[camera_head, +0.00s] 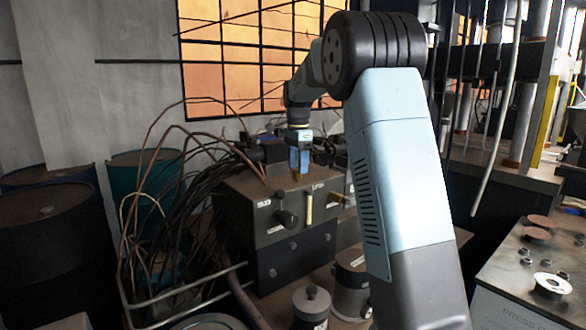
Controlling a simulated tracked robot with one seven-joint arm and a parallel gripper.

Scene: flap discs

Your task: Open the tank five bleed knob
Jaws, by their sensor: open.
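A dark metal control box (285,240) stands in the middle of the bench. Its front carries a black knob (287,218), a pale upright lever (308,207) and small labels too small to read. I cannot tell which of these, if any, is the tank five bleed knob. My gripper (297,176) points down over the box's top front edge, above and slightly right of the black knob. It is open and seems empty; its fingertips are small in this view.
Loose brown and black cables (165,215) rise left of the box. Two lidded canisters (311,305) (350,285) stand in front. Dark drums (45,245) stand at left. A bench (520,270) with discs and nuts is at right. My arm hides the area right of the box.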

